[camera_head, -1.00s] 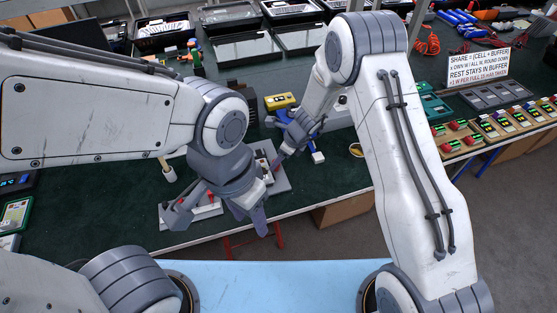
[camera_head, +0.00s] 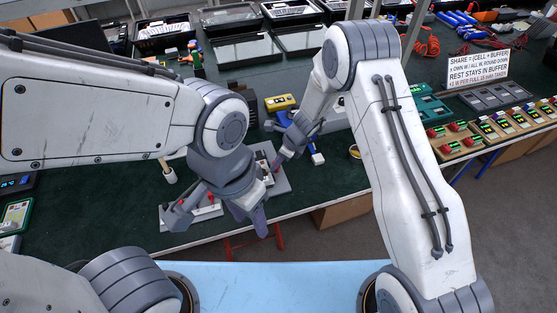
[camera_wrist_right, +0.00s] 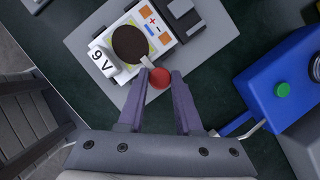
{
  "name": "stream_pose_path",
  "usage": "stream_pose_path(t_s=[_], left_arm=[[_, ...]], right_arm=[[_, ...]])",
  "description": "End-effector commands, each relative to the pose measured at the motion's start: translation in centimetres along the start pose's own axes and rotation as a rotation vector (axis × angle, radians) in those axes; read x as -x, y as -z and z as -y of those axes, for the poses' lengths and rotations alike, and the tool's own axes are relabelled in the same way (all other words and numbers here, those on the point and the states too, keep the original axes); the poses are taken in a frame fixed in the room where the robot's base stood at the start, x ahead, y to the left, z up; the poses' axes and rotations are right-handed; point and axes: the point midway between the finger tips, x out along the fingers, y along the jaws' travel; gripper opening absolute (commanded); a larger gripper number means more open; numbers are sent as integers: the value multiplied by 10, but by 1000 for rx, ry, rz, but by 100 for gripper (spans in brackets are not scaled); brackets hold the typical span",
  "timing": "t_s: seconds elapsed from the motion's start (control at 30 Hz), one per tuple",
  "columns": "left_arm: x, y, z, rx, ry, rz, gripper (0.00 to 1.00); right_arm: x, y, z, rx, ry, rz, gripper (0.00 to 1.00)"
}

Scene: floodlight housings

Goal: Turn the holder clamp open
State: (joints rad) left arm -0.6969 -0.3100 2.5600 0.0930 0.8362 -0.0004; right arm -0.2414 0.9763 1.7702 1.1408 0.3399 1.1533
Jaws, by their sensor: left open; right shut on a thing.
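The holder (camera_wrist_right: 133,55) is a white block on a grey plate (camera_wrist_right: 92,42), with a dark round disc, a "9 V" label and plus and minus marks. The clamp's red round knob (camera_wrist_right: 160,78) sits at the end of a short pale lever beside the disc. My right gripper (camera_wrist_right: 160,84) is shut on this knob, one finger on each side. In the head view the right gripper (camera_head: 280,160) reaches down at the plate. My left gripper (camera_head: 222,212) is open and empty, in front of the plate, partly hiding it. The lever's far end is hard to make out.
A blue box with a green button (camera_wrist_right: 283,90) stands right of the plate. A grey fixture with red parts (camera_head: 205,213) lies by the left gripper. A yellow meter (camera_head: 280,102) stands behind. The front table edge is close.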

Motion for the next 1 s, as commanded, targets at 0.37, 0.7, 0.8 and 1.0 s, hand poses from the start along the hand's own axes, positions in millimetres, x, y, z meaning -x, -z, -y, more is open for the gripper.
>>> stream_pose_path(t_s=[0.37, 0.7, 0.8, 1.0], left_arm=[[17, 1, -1, 0, 0, 0, 50], [12, 1, -1, 0, 0, 0, 50], [8, 0, -1, 0, 0, 0, 50], [-4, 0, 0, 0, 0, 0, 50]], right_arm=[[2, 0, 4, 254, -101, -2, 0], [-1, 0, 6, 556, -224, -1, 0], [-2, 0, 7, 644, -260, -1, 0], [-3, -1, 8, 820, -330, -2, 0]])
